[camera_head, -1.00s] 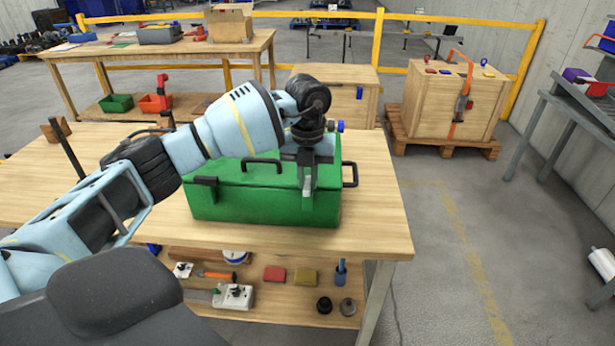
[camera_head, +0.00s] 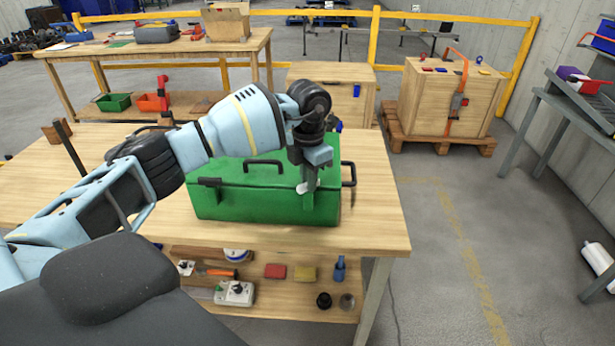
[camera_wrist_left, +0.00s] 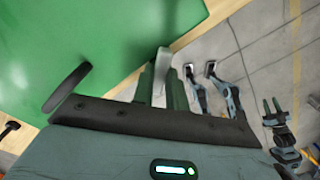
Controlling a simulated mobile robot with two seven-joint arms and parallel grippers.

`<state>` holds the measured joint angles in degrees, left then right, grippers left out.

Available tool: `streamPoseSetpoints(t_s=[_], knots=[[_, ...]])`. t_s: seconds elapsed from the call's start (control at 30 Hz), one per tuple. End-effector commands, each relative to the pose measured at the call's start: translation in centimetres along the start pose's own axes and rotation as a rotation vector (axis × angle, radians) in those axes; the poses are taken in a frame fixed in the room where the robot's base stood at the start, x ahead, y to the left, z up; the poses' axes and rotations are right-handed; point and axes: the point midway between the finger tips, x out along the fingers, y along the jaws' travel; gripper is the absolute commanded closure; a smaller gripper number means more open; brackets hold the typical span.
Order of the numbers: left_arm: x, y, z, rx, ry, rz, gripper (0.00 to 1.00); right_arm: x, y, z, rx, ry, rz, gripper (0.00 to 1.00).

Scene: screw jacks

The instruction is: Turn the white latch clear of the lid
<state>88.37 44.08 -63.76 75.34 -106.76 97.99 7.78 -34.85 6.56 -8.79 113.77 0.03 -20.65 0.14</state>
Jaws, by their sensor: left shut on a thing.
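A green box (camera_head: 240,206) with a closed green lid (camera_head: 232,172) stands on the wooden workbench. My left gripper (camera_head: 308,182) is at the box's front right, shut on the white latch (camera_head: 306,187). The latch looks tilted in the head view; its pivot is hidden by the gripper. In the left wrist view the pale latch (camera_wrist_left: 161,72) stands up between the dark green fingers of my left gripper (camera_wrist_left: 162,88), beside the green lid (camera_wrist_left: 75,40). Whether the latch still overlaps the lid edge is unclear. Teal arm-like parts, possibly of my right arm, show small at right.
The lid has a black handle (camera_head: 263,163). A black side handle (camera_head: 350,174) sticks out at right, and a black catch (camera_head: 209,182) is at front left. The workbench top (camera_head: 382,225) is clear right of the box. Loose items lie on the lower shelf.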

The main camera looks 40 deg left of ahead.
Motion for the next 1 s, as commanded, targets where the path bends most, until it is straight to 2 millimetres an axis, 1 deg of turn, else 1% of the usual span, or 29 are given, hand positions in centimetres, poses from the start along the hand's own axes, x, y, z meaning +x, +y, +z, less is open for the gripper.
streamPoseSetpoints(t_s=[0.2, 0.5, 0.73, 1.0], knots=[[-0.04, 0.01, 0.02, 0.204, -0.001, 0.001, 1.00, -0.14, -0.01, 0.02, 0.000, -0.001, 0.000, 0.64], [0.02, 0.01, 0.03, 0.459, -0.001, 0.001, 1.00, -0.10, 0.00, -0.02, 0.000, 0.001, 0.000, 0.64], [0.06, 0.00, 0.02, 0.596, 0.000, 0.000, 1.00, 0.02, 0.02, -0.17, 0.000, 0.004, 0.000, 0.64], [0.05, -0.01, 0.01, 0.674, 0.000, 0.000, 1.00, 0.10, 0.03, -0.23, 0.000, 0.006, 0.000, 0.64]])
